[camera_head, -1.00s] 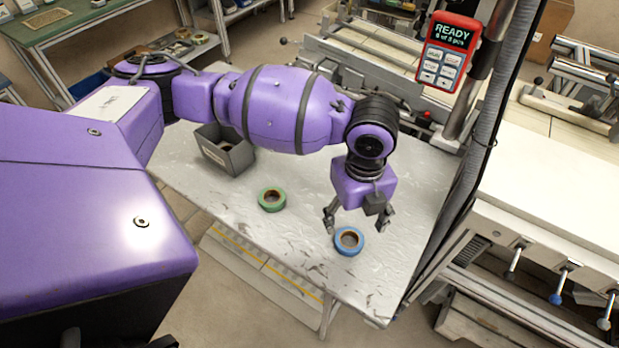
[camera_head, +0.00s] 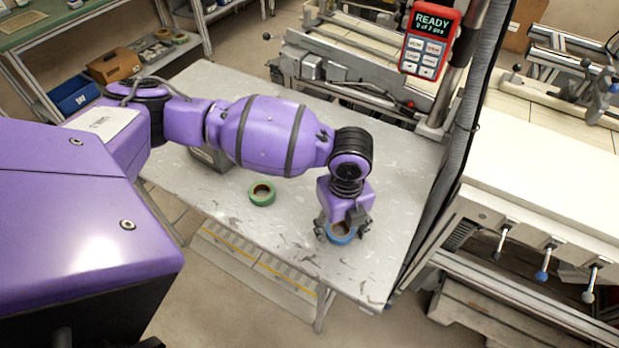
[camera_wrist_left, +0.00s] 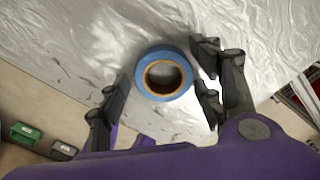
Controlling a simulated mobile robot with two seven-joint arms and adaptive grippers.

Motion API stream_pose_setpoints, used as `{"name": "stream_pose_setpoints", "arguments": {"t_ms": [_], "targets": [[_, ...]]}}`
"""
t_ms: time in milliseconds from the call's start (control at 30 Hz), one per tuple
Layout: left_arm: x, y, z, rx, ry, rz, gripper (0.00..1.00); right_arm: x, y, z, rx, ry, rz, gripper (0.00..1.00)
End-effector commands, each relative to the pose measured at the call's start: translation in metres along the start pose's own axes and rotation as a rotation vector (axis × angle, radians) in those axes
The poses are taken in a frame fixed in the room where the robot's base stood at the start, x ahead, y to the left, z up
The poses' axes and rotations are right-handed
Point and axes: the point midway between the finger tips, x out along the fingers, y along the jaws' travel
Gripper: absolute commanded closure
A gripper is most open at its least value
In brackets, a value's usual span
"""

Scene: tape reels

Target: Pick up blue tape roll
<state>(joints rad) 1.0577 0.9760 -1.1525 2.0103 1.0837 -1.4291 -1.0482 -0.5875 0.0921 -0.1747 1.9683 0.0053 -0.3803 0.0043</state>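The blue tape roll (camera_head: 341,233) lies flat near the front right of the grey table (camera_head: 290,240). My left gripper (camera_head: 342,228) is lowered over it, with one finger on each side of the roll. In the left wrist view the blue tape roll (camera_wrist_left: 163,76) shows whole, with its brown inner core. The open fingers (camera_wrist_left: 163,92) stand to its left and right, with a gap on the left side; the right finger is close to the roll, and I cannot tell whether it touches. My right gripper is not in view.
A green tape roll (camera_head: 262,193) lies on the table to the left. A grey bin (camera_head: 211,158) stands behind it, partly hidden by my arm. A post with a red display (camera_head: 431,40) rises at the table's back right. The table's front middle is clear.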

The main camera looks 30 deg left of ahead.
Motion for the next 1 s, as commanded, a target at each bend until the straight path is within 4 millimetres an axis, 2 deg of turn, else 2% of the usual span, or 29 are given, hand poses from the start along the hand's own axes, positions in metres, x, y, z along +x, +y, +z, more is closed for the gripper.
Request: {"name": "stream_pose_setpoints", "arguments": {"t_ms": [33, 233, 500, 667, 800, 1000], "targets": [[-0.001, -0.001, 0.001, 0.001, -0.002, -0.003, 0.51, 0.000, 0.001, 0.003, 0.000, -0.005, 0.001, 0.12], [-0.002, -0.002, 0.001, 0.001, -0.003, -0.003, 0.78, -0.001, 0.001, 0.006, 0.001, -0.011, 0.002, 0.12], [-0.003, -0.002, 0.001, 0.001, -0.003, -0.004, 0.78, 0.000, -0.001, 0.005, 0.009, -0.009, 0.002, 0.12], [-0.013, -0.003, 0.002, 0.001, -0.005, -0.005, 0.78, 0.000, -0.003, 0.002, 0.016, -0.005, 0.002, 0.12], [-0.035, -0.003, 0.001, 0.002, -0.005, -0.008, 0.78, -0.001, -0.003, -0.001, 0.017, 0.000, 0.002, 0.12], [-0.077, 0.028, -0.015, 0.004, -0.007, -0.008, 0.78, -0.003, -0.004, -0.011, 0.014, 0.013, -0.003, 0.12]]}}
